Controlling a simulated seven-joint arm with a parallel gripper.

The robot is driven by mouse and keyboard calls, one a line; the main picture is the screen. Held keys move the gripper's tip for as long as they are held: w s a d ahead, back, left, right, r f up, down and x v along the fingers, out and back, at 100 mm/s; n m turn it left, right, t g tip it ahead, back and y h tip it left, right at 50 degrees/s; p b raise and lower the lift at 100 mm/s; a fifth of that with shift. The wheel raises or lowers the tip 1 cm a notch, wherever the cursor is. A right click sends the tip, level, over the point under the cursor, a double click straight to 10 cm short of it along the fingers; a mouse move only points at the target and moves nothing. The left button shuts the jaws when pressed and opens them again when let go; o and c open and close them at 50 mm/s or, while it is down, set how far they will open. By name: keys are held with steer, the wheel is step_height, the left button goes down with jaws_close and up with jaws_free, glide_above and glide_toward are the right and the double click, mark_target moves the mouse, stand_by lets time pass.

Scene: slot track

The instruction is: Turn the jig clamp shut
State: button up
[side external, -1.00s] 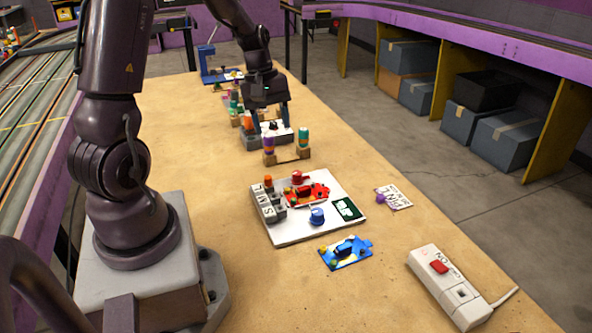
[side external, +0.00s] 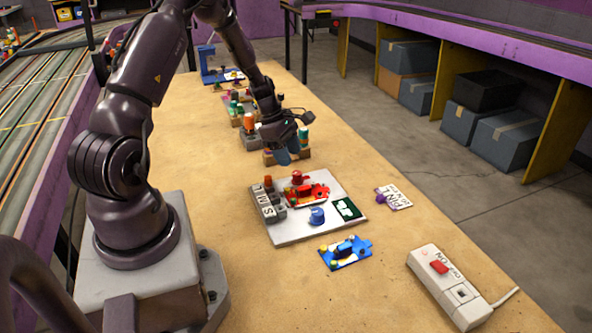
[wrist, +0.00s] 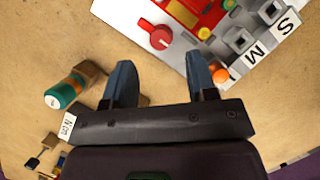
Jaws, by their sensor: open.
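A white jig board (side external: 290,232) lies on the bench in the side view, with a red car-shaped piece (side external: 318,192) on it. A red knob (side external: 299,177) stands at the board's far edge and a blue knob (side external: 317,216) nearer the front; I cannot tell which works the clamp. My gripper (side external: 287,156) is open and empty, above the bench just beyond the board's far edge. In the wrist view my two fingers (wrist: 160,66) are spread apart, and the red knob (wrist: 160,38) shows ahead of them, not between them.
A wooden stand with coloured pegs (side external: 303,137) is just behind my gripper, and a teal peg (wrist: 62,93) lies left of my fingers in the wrist view. A blue piece (side external: 346,252) and switch box (side external: 450,287) are in front.

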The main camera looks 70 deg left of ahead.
mark_target(297, 173)
steer(key=shift+x, duration=2.75)
steer(key=c, duration=0.9)
